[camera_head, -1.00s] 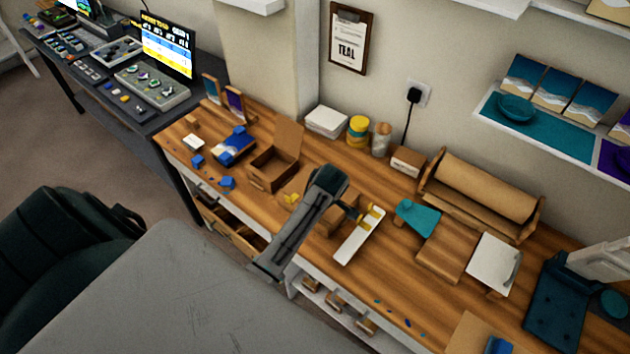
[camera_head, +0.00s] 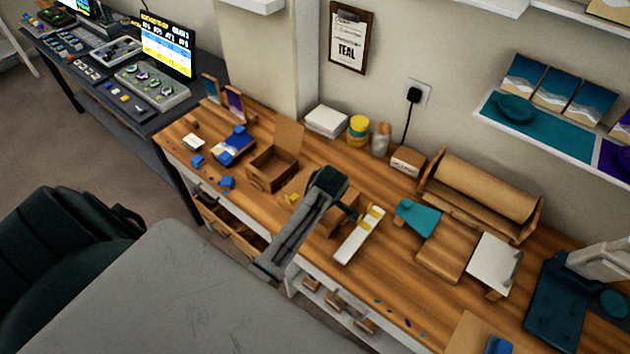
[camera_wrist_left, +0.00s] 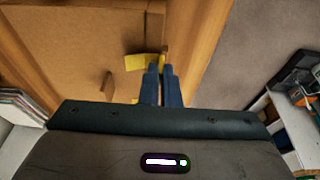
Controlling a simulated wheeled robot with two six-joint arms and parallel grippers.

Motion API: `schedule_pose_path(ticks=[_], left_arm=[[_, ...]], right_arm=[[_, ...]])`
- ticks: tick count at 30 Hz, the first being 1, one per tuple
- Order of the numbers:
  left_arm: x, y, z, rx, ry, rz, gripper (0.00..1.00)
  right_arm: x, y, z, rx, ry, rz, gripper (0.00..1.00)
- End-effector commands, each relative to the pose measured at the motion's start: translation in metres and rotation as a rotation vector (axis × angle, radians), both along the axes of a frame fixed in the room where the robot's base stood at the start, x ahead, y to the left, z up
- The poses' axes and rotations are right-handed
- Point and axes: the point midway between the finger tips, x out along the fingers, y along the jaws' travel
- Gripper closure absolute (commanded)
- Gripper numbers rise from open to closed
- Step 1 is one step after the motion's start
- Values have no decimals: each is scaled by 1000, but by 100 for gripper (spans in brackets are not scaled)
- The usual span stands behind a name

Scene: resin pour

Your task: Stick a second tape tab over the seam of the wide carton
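My left gripper (camera_wrist_left: 161,72) has its two dark blue fingers close together, with a yellow tape tab (camera_wrist_left: 138,62) sticking out left from their tips. The tab appears pinched there, in front of the brown wide carton (camera_wrist_left: 85,32). I cannot tell whether the tab touches the carton. Another bit of yellow (camera_wrist_left: 135,100) shows beside the left finger. In the head view, my left forearm covers much of the carton (camera_head: 333,222), and the fingertips are hard to make out. A white strip (camera_head: 350,245) with yellow tabs lies right of the carton. My right gripper is not in view.
An open box (camera_head: 270,172) with a raised lid stands left of my arm, with a small yellow item (camera_head: 291,198) near it. A teal piece (camera_head: 416,217) and a wooden block (camera_head: 445,250) lie right of the strip. A roll holder (camera_head: 485,190) stands behind.

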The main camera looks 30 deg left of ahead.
Motion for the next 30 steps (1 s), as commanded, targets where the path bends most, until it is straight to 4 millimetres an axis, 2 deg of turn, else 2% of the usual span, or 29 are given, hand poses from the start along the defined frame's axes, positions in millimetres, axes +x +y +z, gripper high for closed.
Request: schedule_pose_path(ticks=[30], left_arm=[[0, 0, -7, 0, 1, 0, 100]], right_arm=[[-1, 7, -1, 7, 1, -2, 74]])
